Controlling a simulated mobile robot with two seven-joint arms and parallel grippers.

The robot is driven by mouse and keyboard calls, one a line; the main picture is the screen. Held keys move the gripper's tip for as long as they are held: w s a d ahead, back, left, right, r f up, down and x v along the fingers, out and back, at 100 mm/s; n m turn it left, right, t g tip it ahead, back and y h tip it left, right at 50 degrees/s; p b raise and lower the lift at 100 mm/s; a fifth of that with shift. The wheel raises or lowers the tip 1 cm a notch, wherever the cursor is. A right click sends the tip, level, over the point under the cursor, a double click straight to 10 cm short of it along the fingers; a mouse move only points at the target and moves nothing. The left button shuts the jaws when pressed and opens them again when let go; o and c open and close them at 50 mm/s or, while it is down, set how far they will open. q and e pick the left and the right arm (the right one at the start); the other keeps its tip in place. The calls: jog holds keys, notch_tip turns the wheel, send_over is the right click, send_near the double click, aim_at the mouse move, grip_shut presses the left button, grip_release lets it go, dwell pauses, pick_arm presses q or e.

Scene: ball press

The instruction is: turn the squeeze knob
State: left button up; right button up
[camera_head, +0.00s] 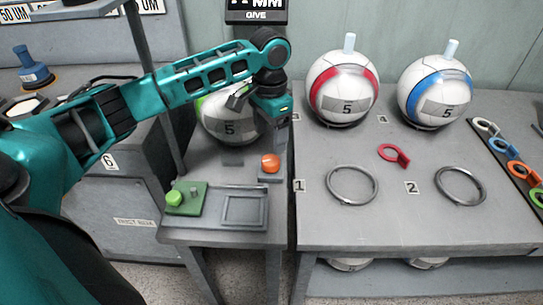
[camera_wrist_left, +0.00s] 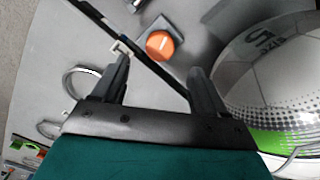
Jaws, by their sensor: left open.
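An orange knob (camera_head: 270,163) sits on a small grey base on the narrow grey press table. It also shows in the left wrist view (camera_wrist_left: 160,44), beyond and between my fingertips. My left gripper (camera_head: 240,99) is open and empty, above and behind the knob and in front of the green-banded ball (camera_head: 226,129). In the left wrist view the two dark fingers of the gripper (camera_wrist_left: 158,68) are spread apart and do not touch the knob. The ball fills the right side of that view. My right gripper is not in view.
A green plate with a green knob (camera_head: 174,198) and a grey tray (camera_head: 246,190) are at the table's front. A red-banded ball (camera_head: 343,88), a blue-banded ball (camera_head: 434,92), metal rings (camera_head: 351,203) and a red tool (camera_head: 394,155) are on the right table. A post stands left.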

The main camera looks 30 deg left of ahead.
aim_at(271, 160)
pick_arm(q)
notch_tip(271, 160, down, 7)
jog(key=shift+b, duration=0.7)
jog(key=shift+f, duration=0.2)
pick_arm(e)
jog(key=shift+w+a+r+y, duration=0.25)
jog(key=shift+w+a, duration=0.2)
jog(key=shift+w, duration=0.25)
pick_arm(q)
jog(key=shift+c, duration=0.4)
jog(key=c, duration=1)
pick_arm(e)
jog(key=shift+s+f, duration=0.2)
pick_arm(q)
jog(key=shift+r, duration=0.1)
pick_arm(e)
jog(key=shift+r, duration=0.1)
